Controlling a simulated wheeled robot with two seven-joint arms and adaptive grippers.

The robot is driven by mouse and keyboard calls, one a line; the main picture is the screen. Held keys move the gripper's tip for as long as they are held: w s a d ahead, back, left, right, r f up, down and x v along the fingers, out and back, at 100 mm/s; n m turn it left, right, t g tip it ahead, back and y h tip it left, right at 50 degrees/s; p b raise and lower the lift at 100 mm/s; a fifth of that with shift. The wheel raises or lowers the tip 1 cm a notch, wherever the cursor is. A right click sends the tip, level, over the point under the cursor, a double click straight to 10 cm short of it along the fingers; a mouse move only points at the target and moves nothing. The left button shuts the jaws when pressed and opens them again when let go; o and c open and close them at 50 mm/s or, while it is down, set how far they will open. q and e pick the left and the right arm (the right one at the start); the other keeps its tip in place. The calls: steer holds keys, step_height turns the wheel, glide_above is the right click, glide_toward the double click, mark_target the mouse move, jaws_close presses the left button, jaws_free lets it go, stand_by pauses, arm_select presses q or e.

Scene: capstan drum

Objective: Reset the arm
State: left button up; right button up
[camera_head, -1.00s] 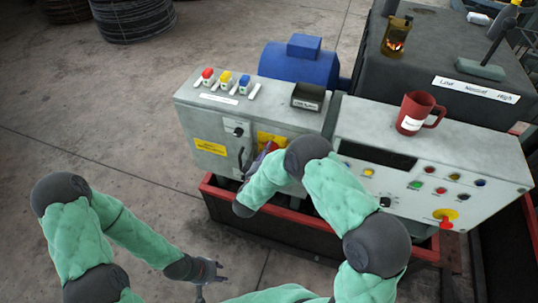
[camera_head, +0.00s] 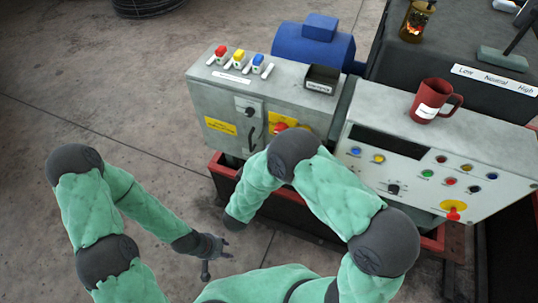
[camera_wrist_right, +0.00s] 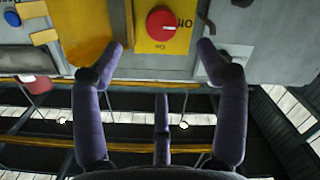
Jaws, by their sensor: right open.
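The red rotary knob (camera_head: 281,127) on its yellow plate (camera_head: 298,125) is on the front of the grey control cabinet (camera_head: 228,88). In the right wrist view the knob (camera_wrist_right: 162,24) sits between and beyond my right fingertips. My right gripper (camera_wrist_right: 160,45) is open and empty, facing the plate and apart from the knob. In the head view my right gripper is hidden behind my own arm. My left gripper (camera_head: 218,257) hangs over the floor at lower centre, its fingers spread and empty, away from the cabinet.
The cabinet top bears red, yellow and blue switches (camera_head: 240,60) and a black tray (camera_head: 322,78). A red mug (camera_head: 433,100) stands on the right console (camera_head: 475,135). A blue motor (camera_head: 314,46) is behind. A red-rimmed base (camera_head: 222,168) runs below. The floor at left is clear.

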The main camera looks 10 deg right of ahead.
stand_by(0.5)
step_height(320, 180, down, 17)
steer(key=s+g+y, duration=0.2)
steer(key=g+y, duration=0.4)
steer(key=y, duration=0.2)
steer(key=s+f+m+g+y, duration=0.1)
steer(key=s+f+g+y, duration=0.1)
steer(key=s, duration=0.7)
steer(key=s+f+m+g+y+b, duration=0.1)
steer(key=s+f+g+y, duration=0.2)
steer(key=s, duration=0.6)
steer(key=shift+s+a+f+m+g+b, duration=0.3)
steer(key=shift+f+g, duration=0.25)
steer(key=shift+g, duration=0.65)
